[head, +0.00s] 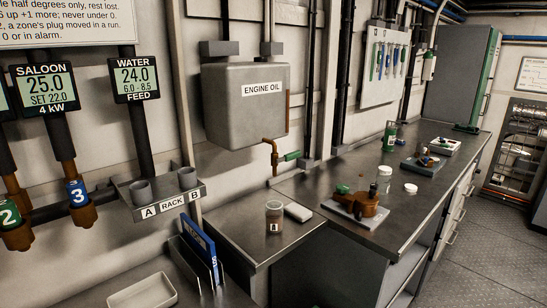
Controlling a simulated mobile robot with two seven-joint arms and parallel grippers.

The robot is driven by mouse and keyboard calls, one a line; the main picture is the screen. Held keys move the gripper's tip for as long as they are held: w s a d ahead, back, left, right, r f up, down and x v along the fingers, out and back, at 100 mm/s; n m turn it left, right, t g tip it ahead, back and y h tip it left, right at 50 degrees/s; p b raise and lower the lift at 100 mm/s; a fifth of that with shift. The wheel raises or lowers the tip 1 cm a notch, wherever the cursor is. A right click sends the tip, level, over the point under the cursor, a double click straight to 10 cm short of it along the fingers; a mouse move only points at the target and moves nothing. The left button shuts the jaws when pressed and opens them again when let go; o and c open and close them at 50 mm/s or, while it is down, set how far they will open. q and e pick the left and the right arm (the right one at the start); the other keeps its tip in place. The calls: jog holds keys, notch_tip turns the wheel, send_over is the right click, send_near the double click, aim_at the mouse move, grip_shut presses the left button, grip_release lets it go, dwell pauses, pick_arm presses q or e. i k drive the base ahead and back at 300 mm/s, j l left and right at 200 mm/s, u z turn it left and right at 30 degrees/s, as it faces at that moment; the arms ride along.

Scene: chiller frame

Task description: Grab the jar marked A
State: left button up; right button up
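A small jar (274,213) with a brownish upper part stands upright on the grey metal bench under the engine oil tank. A clear jar (384,174) stands farther back on the long bench, with no readable letter. Neither of my grippers is in view.
A brown pump-like part (364,203) sits on a plate to the right. A blue binder (200,244) in a holder and a white tray (143,293) are at the front left. The oil tank (246,110) with its tap overhangs the bench.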

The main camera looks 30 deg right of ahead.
aim_at(275, 209)
jog(key=i+l, duration=0.1)
jog(key=l, duration=0.45)
jog(key=i+l, duration=0.1)
jog(key=l, duration=0.45)
jog(key=i+l, duration=0.1)
jog(key=l, duration=0.45)
jog(key=i+l, duration=0.1)
jog(key=l, duration=0.5)
jog(key=i+l, duration=0.1)
jog(key=l, duration=0.45)
jog(key=i+l, duration=0.1)
jog(key=l, duration=0.45)
jog(key=u, duration=0.05)
